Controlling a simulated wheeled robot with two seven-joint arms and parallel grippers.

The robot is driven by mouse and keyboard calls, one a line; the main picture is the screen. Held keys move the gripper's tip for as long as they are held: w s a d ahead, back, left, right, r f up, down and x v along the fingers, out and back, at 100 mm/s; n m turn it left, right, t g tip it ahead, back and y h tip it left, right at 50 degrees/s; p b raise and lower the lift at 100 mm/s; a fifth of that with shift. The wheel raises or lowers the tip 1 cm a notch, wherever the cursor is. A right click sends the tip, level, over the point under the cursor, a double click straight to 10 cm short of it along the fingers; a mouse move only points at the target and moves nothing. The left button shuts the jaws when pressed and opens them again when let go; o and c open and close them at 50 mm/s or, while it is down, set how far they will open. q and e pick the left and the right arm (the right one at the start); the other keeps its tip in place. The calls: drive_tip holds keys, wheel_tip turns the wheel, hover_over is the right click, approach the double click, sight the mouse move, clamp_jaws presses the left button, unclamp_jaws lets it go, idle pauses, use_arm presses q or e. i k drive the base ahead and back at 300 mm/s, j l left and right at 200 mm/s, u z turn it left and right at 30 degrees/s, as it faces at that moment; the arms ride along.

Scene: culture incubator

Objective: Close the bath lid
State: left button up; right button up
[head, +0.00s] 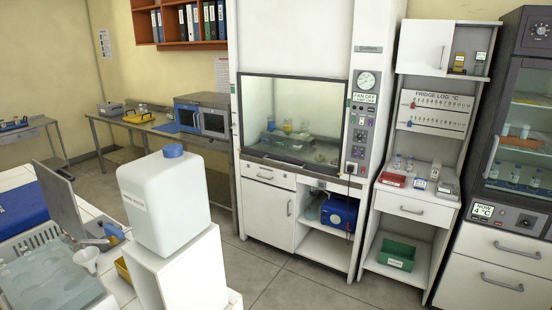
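The bath (95,297) is at the lower left of the head view, cut off by the picture's edge. Its basin holds pale, clear water (50,285), with round shapes showing in it at the left. A grey flat panel (60,203), which looks like the bath lid, stands raised and tilted at the bath's far side, so the basin is uncovered. Neither of my grippers shows in this view.
A white jug with a blue cap (165,205) stands on a white block right of the bath. A white funnel (87,254) is beside the bath. A fume hood (290,120), shelf unit and fridge (520,130) line the back. The floor (290,285) between is clear.

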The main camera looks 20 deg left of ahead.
sight(57, 191)
drive_tip(key=i+l+u, duration=0.1)
drive_tip(key=i+u, duration=0.15)
drive_tip(key=u, duration=0.2)
drive_tip(key=i+l+u, duration=0.2)
drive_tip(key=u, duration=0.3)
drive_tip(key=i+l+u, duration=0.25)
drive_tip(key=u, duration=0.2)
drive_tip(key=i+l+u, duration=0.1)
drive_tip(key=l+u, duration=0.35)
drive_tip(key=i+l+u, duration=0.15)
drive_tip(key=l+u, duration=0.25)
drive_tip(key=i+l+u, duration=0.15)
drive_tip(key=u, duration=0.25)
drive_tip(key=l+u, duration=0.4)
drive_tip(key=i, duration=0.05)
